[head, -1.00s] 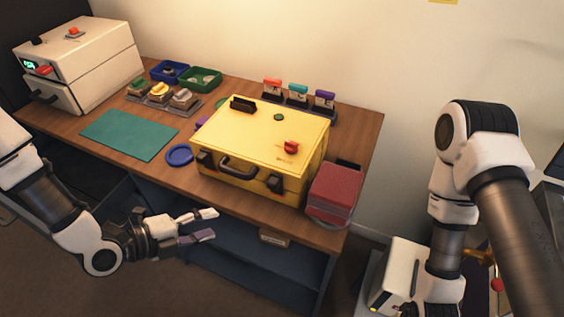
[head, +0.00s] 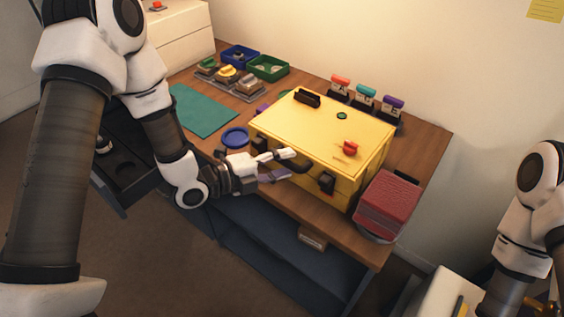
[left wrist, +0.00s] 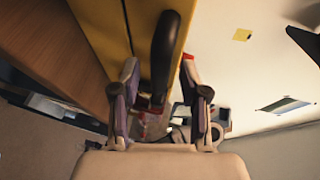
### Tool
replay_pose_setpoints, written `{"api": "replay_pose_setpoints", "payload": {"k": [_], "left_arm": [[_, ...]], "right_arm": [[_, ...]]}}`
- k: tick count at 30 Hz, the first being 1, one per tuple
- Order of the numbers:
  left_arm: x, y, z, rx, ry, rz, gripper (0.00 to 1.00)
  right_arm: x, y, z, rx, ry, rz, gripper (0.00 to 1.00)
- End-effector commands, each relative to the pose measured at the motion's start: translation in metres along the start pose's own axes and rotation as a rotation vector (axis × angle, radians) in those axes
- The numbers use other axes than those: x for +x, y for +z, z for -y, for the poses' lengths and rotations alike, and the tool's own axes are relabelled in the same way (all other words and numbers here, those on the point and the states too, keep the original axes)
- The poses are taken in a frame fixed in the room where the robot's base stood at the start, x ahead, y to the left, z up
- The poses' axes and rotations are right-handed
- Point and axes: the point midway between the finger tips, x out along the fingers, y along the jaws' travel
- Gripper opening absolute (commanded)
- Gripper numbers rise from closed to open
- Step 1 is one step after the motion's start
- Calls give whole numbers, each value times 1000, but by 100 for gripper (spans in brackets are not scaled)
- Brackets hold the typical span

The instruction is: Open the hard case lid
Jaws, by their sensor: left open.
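The yellow hard case (head: 325,130) stands on the wooden table with its lid down. A black handle (head: 294,162) and a dark latch (head: 326,182) show on its front face; a black grip and a red knob sit on the lid. My left gripper (head: 283,166) is open at the case's front, by the handle. In the left wrist view the dark handle (left wrist: 165,52) reaches down between the open fingers (left wrist: 158,85); I cannot tell if they touch it. The gripper hides the left part of the case front.
A red block stack (head: 387,203) stands right of the case. A blue ring (head: 235,138) and green mat (head: 203,110) lie to the left. Blue and green bins (head: 267,67) and several coloured-top pieces stand behind. An open drawer (head: 124,172) shows below the table.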

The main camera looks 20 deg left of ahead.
Motion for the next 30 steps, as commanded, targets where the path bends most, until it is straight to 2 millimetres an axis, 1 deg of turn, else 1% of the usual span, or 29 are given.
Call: {"api": "replay_pose_setpoints", "payload": {"k": [6, 7, 8, 9, 10, 11, 17, 22, 26, 30], "left_arm": [[1, 0, 0, -1, 0, 0, 44], [1, 0, 0, -1, 0, 0, 37], [1, 0, 0, -1, 0, 0, 27], [1, 0, 0, -1, 0, 0, 13], [1, 0, 0, -1, 0, 0, 2], [1, 0, 0, -1, 0, 0, 0], [1, 0, 0, -1, 1, 0, 0], [0, 0, 8, -7, 17, 0, 0], [-1, -1, 23, -20, 51, 0, 0], [-1, -1, 48, -45, 117, 1, 0]], "right_arm": [[0, 0, 0, 0, 0, 0, 52], [0, 0, 0, 0, 0, 0, 52], [0, 0, 0, 0, 0, 0, 52], [0, 0, 0, 0, 0, 0, 52], [0, 0, 0, 0, 0, 0, 52], [0, 0, 0, 0, 0, 0, 52], [0, 0, 0, 0, 0, 0, 52], [-9, 0, 0, 0, 0, 0, 52], [-25, 0, 0, 0, 0, 0, 52], [-52, 0, 0, 0, 0, 0, 52]]}}
